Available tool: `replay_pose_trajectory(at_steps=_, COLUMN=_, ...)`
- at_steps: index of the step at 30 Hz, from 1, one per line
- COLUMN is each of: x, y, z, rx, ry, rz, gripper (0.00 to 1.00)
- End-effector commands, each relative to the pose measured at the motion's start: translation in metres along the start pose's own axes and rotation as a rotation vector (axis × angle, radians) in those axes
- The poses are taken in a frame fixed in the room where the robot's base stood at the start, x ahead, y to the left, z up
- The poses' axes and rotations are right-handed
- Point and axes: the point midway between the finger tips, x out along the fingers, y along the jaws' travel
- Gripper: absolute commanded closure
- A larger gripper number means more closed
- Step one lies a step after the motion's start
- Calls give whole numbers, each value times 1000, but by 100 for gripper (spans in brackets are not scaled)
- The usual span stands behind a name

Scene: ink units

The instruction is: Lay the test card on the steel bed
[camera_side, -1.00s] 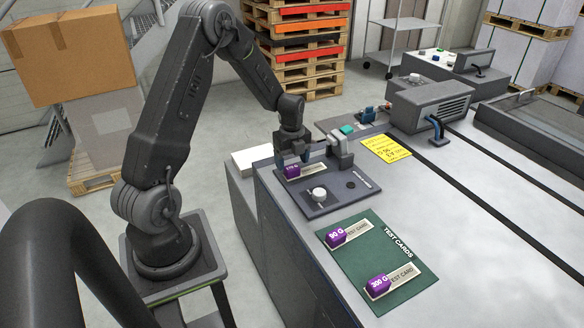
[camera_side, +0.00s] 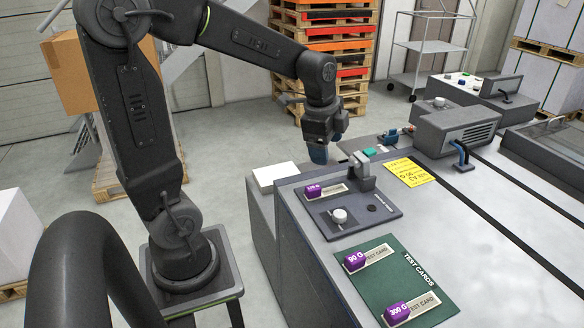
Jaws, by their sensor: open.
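A test card (camera_side: 333,190) with a purple end block lies flat on the dark grey plate (camera_side: 372,207), beside the plate's upright grey clamp-like part (camera_side: 362,172). The block's label is too small to read for sure. My gripper (camera_side: 319,157) is open and empty, raised above and behind this card, apart from it. Its far finger is partly hidden. Two more test cards, marked 90 G (camera_side: 368,257) and 300 G (camera_side: 411,309), lie on the green mat (camera_side: 392,274). The pale steel top (camera_side: 480,235) spreads to the right.
A round knob (camera_side: 339,215) stands on the plate's near part. A yellow note (camera_side: 409,172) lies to the right. A grey boxy unit (camera_side: 455,130) with a blue handle (camera_side: 461,153) stands beyond it. A white block (camera_side: 275,176) sits left of the plate. The pale top is mostly clear.

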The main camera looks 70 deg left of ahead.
Motion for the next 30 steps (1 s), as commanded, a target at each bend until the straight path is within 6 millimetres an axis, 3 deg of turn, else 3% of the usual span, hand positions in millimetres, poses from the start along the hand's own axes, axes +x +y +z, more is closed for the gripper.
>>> replay_pose_trajectory(at_steps=1, x=-18, y=22, z=-8, rx=-91, ry=28, rz=-33, gripper=27)
replay_pose_trajectory(at_steps=6, x=-54, y=88, z=-16, rx=-444, ry=134, rz=-84, gripper=27)
replay_pose_trajectory(at_steps=12, x=-70, y=141, z=-11, rx=-757, ry=251, rz=-77, gripper=27)
replay_pose_trajectory(at_steps=18, x=-72, y=159, z=-7, rx=-880, ry=294, rz=-60, gripper=27)
replay_pose_trajectory(at_steps=30, x=-72, y=159, z=-7, rx=-888, ry=295, rz=-59, gripper=27)
